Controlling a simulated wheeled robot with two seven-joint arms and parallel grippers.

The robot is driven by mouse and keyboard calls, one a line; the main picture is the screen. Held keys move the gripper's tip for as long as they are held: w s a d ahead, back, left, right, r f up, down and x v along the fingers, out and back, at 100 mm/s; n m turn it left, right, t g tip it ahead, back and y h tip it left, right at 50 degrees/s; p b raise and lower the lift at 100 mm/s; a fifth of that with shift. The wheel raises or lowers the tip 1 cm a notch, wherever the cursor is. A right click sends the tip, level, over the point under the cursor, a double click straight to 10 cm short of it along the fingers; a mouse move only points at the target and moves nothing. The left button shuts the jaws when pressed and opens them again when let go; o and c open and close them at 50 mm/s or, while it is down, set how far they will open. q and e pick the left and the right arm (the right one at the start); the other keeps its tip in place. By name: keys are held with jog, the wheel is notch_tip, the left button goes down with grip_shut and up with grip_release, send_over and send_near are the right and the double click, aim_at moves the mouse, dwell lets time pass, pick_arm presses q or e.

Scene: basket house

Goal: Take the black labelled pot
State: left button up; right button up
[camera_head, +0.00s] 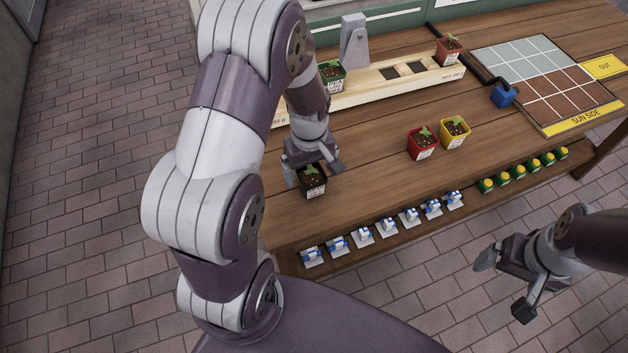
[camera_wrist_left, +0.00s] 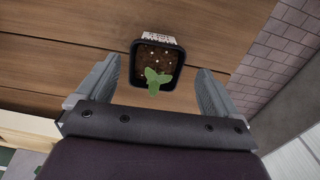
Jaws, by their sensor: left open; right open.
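The black labelled pot (camera_head: 312,183) stands upright on the wooden table near its left end, with dark soil, a small green seedling and a white label. My left gripper (camera_head: 314,172) is open just above and behind it. In the left wrist view the pot (camera_wrist_left: 157,66) lies ahead between the spread fingers of the left gripper (camera_wrist_left: 158,88), with a gap on both sides. Whether the fingertips are down beside its walls I cannot tell. My right gripper (camera_head: 502,283) is open and empty, in front of the table over the brick floor.
A red pot (camera_head: 422,144) and a yellow pot (camera_head: 454,133) stand to the right. A gridded board (camera_head: 545,80) is at right. Small blue-white items (camera_head: 361,234) line the front edge.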

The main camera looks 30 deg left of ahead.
aim_at(312, 175)
pick_arm(q)
jog(key=f, duration=0.5)
jog(key=shift+w+f, duration=0.1)
jog(key=shift+w, duration=0.25)
jog(key=c, duration=1.1)
jog(key=shift+o, duration=0.2)
